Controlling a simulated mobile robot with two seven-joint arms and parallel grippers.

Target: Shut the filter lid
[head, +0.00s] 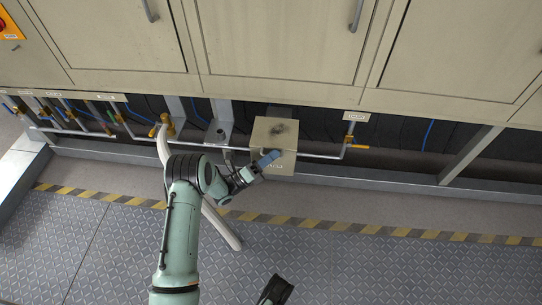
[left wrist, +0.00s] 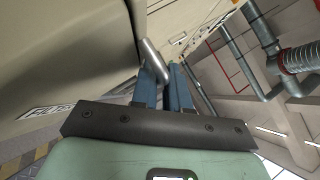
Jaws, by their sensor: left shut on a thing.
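The filter is a beige box (head: 288,133) low under the cabinets, in the middle of the head view. Its upper face has a dark smudge, and a partly hidden label shows near the gripper. How far its lid stands open I cannot tell. My left gripper (head: 268,159) is at the box's front, its blue fingers over the beige surface. In the left wrist view, the fingers (left wrist: 167,88) are shut on a silver handle (left wrist: 154,62) beside a beige panel (left wrist: 70,45). A dark part at the bottom of the head view looks like my right gripper (head: 275,291), away from the box.
Large beige cabinets (head: 280,45) stand above the box. A striped edge (head: 345,227) borders the open metal floor (head: 400,270).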

